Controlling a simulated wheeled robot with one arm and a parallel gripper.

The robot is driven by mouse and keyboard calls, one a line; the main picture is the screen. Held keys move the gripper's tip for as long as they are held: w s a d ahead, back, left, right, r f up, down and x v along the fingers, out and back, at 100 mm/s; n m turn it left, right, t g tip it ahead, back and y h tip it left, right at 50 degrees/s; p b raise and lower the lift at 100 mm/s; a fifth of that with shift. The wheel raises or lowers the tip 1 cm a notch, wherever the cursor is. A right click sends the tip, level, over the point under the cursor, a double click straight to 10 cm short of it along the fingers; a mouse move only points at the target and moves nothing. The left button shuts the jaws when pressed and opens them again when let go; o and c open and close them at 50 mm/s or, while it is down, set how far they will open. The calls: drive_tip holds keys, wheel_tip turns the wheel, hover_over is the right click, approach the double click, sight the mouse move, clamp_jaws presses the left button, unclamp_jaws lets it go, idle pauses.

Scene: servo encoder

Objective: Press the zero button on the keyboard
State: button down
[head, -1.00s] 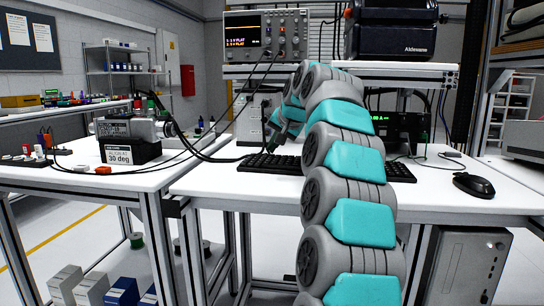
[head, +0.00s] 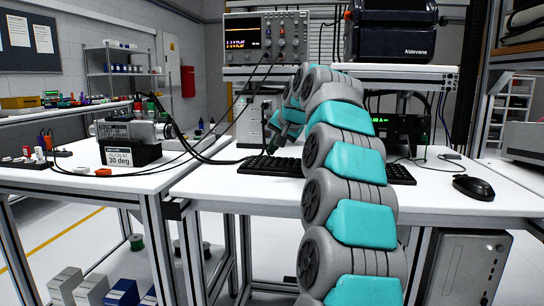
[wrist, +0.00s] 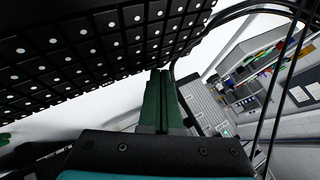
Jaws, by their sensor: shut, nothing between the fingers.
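A black keyboard (head: 258,165) lies on the white workbench in the head view. My arm hides its middle, and its right end (head: 401,174) shows past the arm. In the wrist view the keyboard (wrist: 90,45) fills the upper left, with rows of dark keys bearing pale marks. The marks are too small to read, so I cannot tell which key is zero. My gripper (head: 270,147) points down over the keyboard's left part. In the wrist view my gripper (wrist: 160,75) is shut and empty, its tips by the keyboard's edge. I cannot tell whether they touch a key.
A black mouse (head: 473,186) lies right of the keyboard. Black cables cross the bench to the left. The front strip of the workbench (head: 240,190) is clear.

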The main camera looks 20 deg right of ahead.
drive_tip(key=shift+r+p, duration=0.3)
drive_tip(key=shift+r, duration=0.2)
wheel_tip(320, 180, up, 5)
drive_tip(key=p, duration=0.4)
idle(0.9)
